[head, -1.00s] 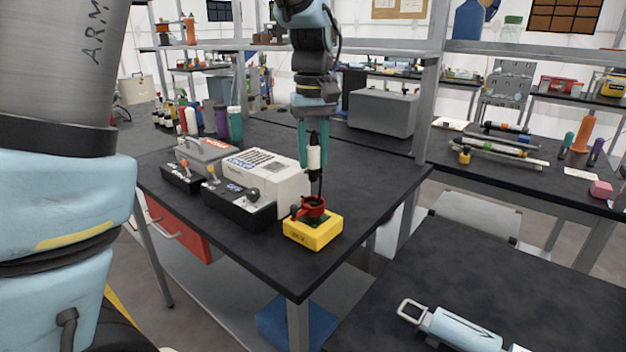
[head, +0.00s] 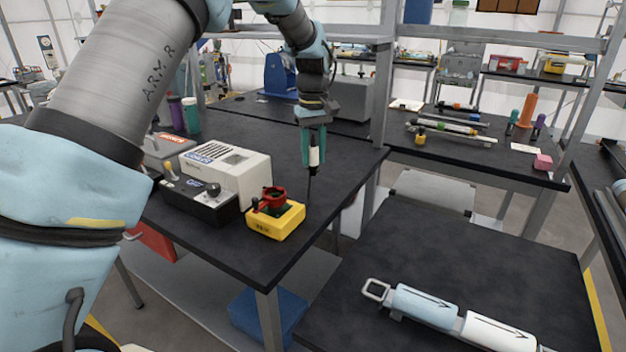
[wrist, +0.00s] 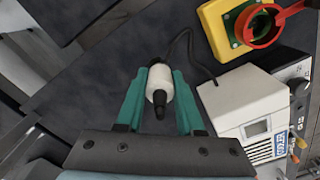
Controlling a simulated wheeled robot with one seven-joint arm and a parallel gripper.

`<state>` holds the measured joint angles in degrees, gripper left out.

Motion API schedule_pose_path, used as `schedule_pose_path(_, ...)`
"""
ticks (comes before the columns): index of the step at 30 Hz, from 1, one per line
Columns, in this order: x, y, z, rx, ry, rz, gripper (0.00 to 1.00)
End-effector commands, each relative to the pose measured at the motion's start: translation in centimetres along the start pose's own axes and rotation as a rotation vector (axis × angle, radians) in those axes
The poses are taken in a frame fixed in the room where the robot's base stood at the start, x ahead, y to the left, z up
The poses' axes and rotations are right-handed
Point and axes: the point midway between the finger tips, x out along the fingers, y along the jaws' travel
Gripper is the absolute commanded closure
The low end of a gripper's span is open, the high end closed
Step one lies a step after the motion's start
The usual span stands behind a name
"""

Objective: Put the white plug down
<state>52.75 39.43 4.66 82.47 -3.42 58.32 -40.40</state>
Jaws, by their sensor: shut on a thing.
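The white plug (head: 314,157) with black ends is held between the teal fingers of my gripper (head: 314,146). In the wrist view the plug (wrist: 159,86) sits between the fingertips of the gripper (wrist: 158,80). A dark cable runs from the plug to the white box (wrist: 245,100). In the head view the plug is upright above the dark bench (head: 335,185), near its right edge. I cannot tell the exact gap below it.
A yellow box with a red ring (head: 276,218) stands at the bench's front corner. Beside it are the white box (head: 225,170) and a black control box (head: 200,200). A grey case (head: 350,97) stands behind. A second dark table (head: 440,250) carries a blue-white cylinder (head: 425,305).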

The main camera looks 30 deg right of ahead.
Motion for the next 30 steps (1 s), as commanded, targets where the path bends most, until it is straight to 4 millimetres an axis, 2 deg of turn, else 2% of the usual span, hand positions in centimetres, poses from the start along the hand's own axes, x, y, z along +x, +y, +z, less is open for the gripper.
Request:
schedule_pose_path(3, 1.6, -0.1, 0.1, 0.000, -0.002, -0.001, 1.00)
schedule_pose_path(10, 3.5, -0.1, 0.1, 0.000, -0.002, -0.001, 1.00)
schedule_pose_path(15, 5.8, -0.1, 0.1, 0.000, -0.002, -0.001, 1.00)
schedule_pose_path(27, 6.6, 0.0, 0.0, 0.000, 0.000, 0.000, 1.00)
schedule_pose_path(28, 6.6, 0.0, 0.0, 0.000, 0.000, 0.001, 0.61)
schedule_pose_path(30, 6.5, 0.0, 0.0, 0.000, 0.000, 0.001, 0.53)
